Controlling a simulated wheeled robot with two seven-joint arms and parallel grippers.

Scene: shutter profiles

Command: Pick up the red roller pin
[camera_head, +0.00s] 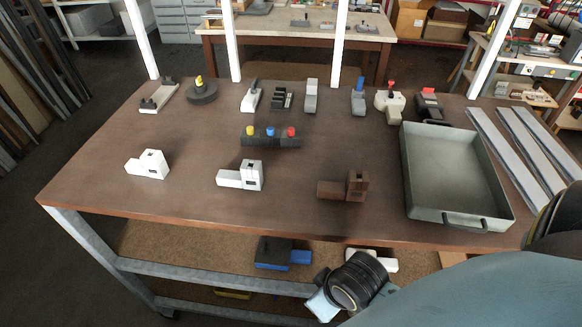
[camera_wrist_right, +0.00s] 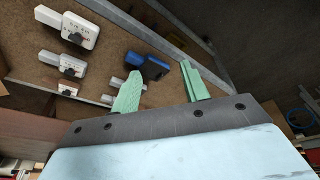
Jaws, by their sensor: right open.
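A dark block (camera_head: 255,140) near the middle of the table holds three coloured pins in a row. The red roller pin (camera_head: 291,131) is at its right end, beside a blue pin (camera_head: 270,131) and a yellow pin (camera_head: 249,131). My right arm comes in from the lower right in the head view, below the table's front edge and away from the block. In the right wrist view my right gripper (camera_wrist_right: 161,88) is open, its green fingers apart with nothing held between them. The red pin cannot be made out in that view. My left gripper is not in view.
White blocks (camera_head: 241,176) and a brown block (camera_head: 344,187) stand along the table's front. A grey tray (camera_head: 491,171) and metal profiles (camera_head: 515,140) are at the right. Several fixtures line the back. A blue part (camera_head: 272,253) lies on the lower shelf.

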